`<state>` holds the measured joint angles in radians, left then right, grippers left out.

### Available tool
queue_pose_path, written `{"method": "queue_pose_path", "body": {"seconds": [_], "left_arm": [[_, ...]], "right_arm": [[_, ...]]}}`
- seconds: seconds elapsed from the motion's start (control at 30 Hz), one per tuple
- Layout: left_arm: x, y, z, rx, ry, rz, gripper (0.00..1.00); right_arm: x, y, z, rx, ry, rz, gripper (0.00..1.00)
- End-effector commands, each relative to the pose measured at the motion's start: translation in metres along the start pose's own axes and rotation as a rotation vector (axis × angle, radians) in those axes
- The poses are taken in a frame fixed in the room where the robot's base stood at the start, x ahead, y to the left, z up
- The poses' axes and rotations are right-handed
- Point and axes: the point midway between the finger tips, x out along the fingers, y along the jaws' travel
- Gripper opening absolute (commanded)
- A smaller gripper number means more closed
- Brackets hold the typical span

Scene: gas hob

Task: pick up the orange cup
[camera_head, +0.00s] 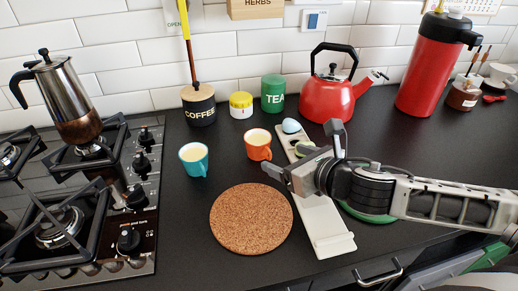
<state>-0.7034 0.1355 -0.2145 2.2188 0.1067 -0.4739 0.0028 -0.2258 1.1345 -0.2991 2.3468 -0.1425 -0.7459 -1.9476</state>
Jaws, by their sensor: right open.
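The orange cup (257,149) stands upright on the dark worktop, with pale contents showing at its top. My right gripper (302,150) reaches in from the right and is open and empty. One finger is just below and right of the orange cup in the picture, and the other is farther right, over the pale holder. I cannot tell whether the nearer finger touches the cup. My left gripper is not in view.
A teal cup (194,162) stands left of the orange cup. A round cork mat (250,220) lies in front. A pale holder (328,236) runs under my right gripper. Behind are the coffee jar (199,113), green tea tin (273,103) and red kettle (325,101). The gas hob (130,262) is left.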

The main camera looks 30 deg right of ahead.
Motion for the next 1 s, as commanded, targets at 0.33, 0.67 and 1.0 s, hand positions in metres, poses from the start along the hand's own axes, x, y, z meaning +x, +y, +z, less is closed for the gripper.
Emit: {"method": "queue_pose_path", "body": {"seconds": [0.33,0.67,1.0], "left_arm": [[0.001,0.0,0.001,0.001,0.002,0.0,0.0],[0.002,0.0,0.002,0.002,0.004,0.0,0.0],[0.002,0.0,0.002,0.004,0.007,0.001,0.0]], "right_arm": [[0.052,0.001,0.001,0.003,-0.002,0.001,0.77],[0.087,0.006,0.002,0.006,-0.003,0.003,0.77],[0.109,0.005,0.001,-0.002,0.001,0.002,0.77]]}}
